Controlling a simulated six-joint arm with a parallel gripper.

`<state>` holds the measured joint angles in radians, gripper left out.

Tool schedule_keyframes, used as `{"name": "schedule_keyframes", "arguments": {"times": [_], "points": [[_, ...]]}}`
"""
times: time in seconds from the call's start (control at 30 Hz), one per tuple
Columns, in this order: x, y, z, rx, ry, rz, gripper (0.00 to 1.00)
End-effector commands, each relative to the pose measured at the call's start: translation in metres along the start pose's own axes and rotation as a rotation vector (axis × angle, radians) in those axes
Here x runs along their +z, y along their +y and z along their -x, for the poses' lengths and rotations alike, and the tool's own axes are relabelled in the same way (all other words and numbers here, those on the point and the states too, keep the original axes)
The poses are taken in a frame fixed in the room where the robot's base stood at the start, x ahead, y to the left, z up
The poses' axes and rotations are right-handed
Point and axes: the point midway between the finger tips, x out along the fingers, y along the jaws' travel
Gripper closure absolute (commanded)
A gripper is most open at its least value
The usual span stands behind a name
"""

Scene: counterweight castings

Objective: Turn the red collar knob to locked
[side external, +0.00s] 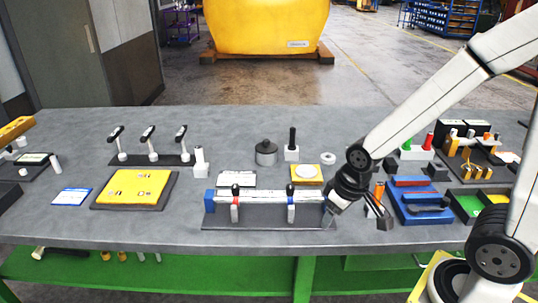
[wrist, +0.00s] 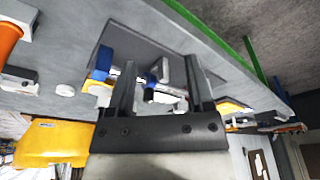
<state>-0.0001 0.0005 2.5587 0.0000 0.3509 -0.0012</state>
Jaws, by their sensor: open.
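The red collar knob (side external: 235,212) is a red band with a black-topped handle standing up, near the left part of a white bar on a dark plate (side external: 260,222). A blue collar (side external: 291,213) with a similar upright handle sits farther right on the bar. Blue blocks cap the bar's ends. My gripper (side external: 329,214) is by the bar's right end, well right of the red collar and apart from it. In the wrist view its dark fingers (wrist: 160,65) are spread with nothing clearly held. One blue end (wrist: 103,62) shows there; I cannot make out the red collar.
An orange handle (side external: 379,190) and a blue tray (side external: 420,207) stand to the right. A yellow plate (side external: 133,188) lies left, below a row of black-handled levers (side external: 150,160). A grey weight (side external: 266,153) stands behind the bar. The front strip of bench is mostly clear.

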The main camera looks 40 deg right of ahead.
Motion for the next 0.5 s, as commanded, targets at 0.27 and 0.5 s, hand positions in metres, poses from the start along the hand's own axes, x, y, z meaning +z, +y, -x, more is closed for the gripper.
{"name": "schedule_keyframes", "arguments": {"times": [0.27,0.5], "points": [[-0.024,-0.003,0.000,-0.002,-0.014,0.068,0.31],[-0.077,-0.009,-0.001,-0.010,-0.050,0.230,0.31]]}}
